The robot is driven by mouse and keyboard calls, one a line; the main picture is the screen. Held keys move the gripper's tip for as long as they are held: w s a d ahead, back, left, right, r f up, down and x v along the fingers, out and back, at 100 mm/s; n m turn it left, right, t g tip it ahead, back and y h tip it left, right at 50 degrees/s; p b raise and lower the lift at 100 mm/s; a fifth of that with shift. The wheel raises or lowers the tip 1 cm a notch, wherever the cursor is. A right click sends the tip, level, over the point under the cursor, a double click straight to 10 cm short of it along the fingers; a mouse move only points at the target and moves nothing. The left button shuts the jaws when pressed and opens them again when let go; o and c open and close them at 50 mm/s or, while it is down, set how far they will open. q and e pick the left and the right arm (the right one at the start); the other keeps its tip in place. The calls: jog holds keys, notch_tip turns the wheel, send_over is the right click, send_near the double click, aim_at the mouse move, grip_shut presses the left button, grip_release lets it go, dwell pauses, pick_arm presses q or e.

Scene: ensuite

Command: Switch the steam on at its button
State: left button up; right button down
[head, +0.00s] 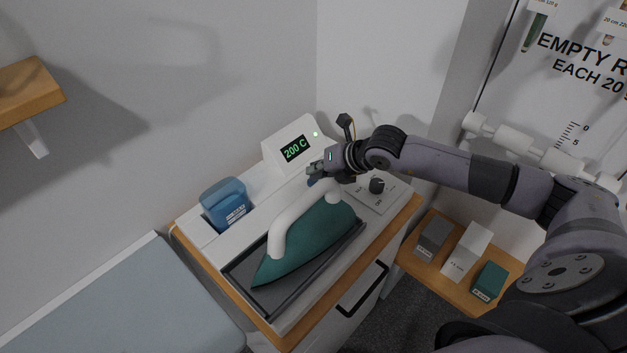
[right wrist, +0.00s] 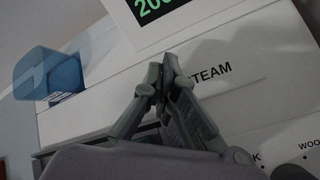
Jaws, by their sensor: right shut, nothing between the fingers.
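The white steam station (head: 205,237) stands on a wooden-topped cabinet. The word STEAM (right wrist: 211,73) is printed on the white top just right of my right fingertips in the right wrist view. My right gripper (head: 314,173) is shut and empty, low over the top in front of the display; its fingertips also show in the right wrist view (right wrist: 170,64). The steam button itself is hidden by the fingers. I cannot tell whether they touch it. My left gripper is not in view.
A teal iron (head: 312,245) with a white handle rests on a dark tray just in front of my right gripper. A blue water tank (head: 225,203) is at the left, a black dial (head: 377,186) at the right. Small labelled boxes (head: 466,251) stand on a lower shelf.

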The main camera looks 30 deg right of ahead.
jog(key=shift+f, duration=0.2)
jog(key=shift+r, duration=0.1)
jog(key=shift+r, duration=0.9)
notch_tip(320, 180, up, 6)
jog(key=p, duration=0.3)
dwell(0.5)
